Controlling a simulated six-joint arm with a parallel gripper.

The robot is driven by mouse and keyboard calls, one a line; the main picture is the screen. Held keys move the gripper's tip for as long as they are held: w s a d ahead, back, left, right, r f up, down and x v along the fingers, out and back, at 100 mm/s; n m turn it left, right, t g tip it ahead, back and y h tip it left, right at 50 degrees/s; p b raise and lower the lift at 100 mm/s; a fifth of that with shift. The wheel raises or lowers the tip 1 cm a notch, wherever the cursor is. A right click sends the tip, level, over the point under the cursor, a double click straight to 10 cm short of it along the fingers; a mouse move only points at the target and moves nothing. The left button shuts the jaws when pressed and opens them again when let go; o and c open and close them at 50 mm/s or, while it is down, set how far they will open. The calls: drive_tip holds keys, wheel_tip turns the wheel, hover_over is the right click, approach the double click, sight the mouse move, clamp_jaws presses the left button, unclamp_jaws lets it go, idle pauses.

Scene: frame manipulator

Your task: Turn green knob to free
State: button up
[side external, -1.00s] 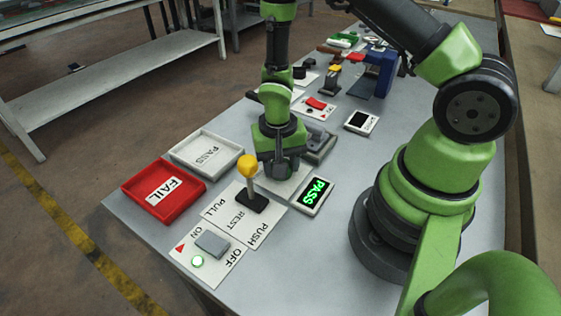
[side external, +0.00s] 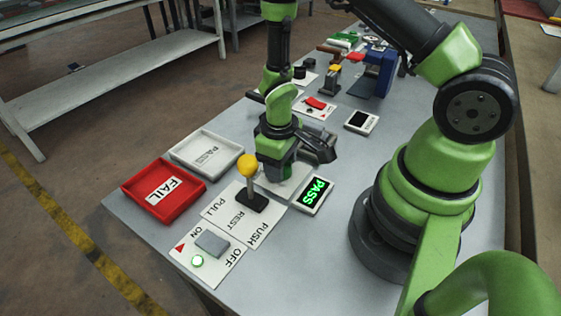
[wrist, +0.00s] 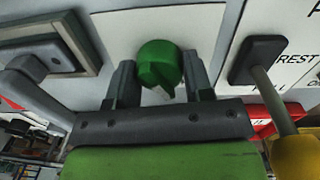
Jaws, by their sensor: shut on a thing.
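The green knob (wrist: 158,66) stands on a white plate (wrist: 207,20) in the wrist view, with a small pale mark visible at its lower edge. My gripper (wrist: 159,62) has one finger on each side of the knob and is shut on it. In the side view my gripper (side external: 276,174) points down over the plate behind the yellow-topped lever. There it hides the knob and the plate's markings, so I cannot read the knob's setting.
The yellow-topped lever (side external: 248,172) stands upright close to my gripper, on a PULL/REST/PUSH plate. A lit ON/OFF switch (side external: 212,241) is in front. The red FAIL tray (side external: 137,189) and white PASS tray (side external: 180,150) lie left. Other devices stand behind.

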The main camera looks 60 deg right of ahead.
drive_tip(key=shift+n, duration=0.7)
drive_tip(key=shift+w, duration=0.1)
drive_tip(key=o, duration=0.9)
